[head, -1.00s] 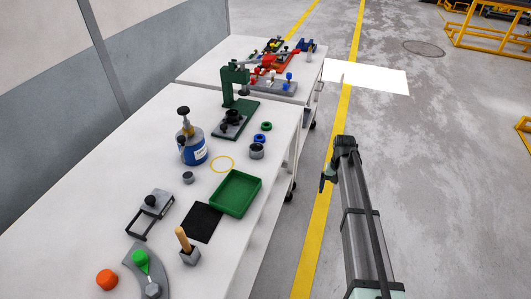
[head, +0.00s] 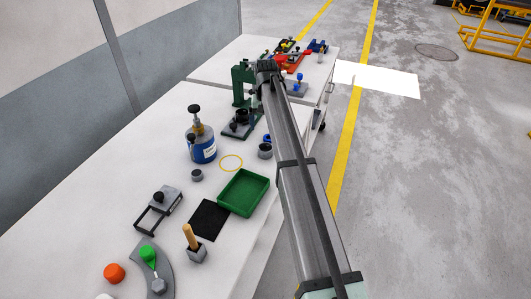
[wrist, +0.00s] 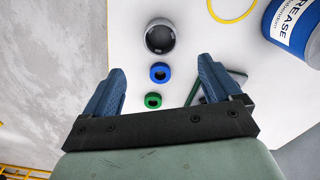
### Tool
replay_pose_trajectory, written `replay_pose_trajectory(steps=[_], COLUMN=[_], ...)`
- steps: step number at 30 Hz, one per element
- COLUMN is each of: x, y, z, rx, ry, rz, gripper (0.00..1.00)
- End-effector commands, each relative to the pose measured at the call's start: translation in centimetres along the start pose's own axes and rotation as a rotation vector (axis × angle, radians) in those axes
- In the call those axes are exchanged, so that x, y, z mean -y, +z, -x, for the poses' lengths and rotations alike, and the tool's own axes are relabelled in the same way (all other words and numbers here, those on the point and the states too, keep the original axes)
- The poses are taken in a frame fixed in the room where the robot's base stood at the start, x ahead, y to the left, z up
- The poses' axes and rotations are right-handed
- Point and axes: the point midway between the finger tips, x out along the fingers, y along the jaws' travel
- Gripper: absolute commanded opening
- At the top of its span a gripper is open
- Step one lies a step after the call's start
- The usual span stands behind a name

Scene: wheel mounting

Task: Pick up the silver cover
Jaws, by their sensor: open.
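The silver cover, which I take to be the round grey cup-like piece (head: 265,151), stands on the white table beside my arm in the head view. In the wrist view the silver cover (wrist: 160,37) lies ahead of my fingertips, roughly centred between them, with a dark hollow top. My gripper (wrist: 163,72) is open and empty, its two blue fingers wide apart. It is above the table and does not touch the cover. In the head view my arm hides most of the gripper.
A blue ring (wrist: 160,72) and a green ring (wrist: 153,100) lie near the cover. A grease can (head: 200,146), yellow ring (head: 231,162), green tray (head: 243,192) and small grey cylinder (head: 197,175) stand nearby. A green press (head: 241,88) rises behind.

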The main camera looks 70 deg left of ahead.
Motion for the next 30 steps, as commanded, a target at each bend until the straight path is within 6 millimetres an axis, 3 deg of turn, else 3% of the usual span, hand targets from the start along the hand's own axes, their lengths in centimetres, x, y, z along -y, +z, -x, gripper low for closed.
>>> replay_pose_trajectory(steps=[9,20,30], x=[0.0,0.0,0.2], y=[0.1,0.2,0.2], z=[-5.5,-7.8,-11.7], rx=[0.002,0.002,0.001], ry=[0.0,0.0,0.0], rz=[0.0,0.0,0.0], gripper=[0.91,0.91,0.91])
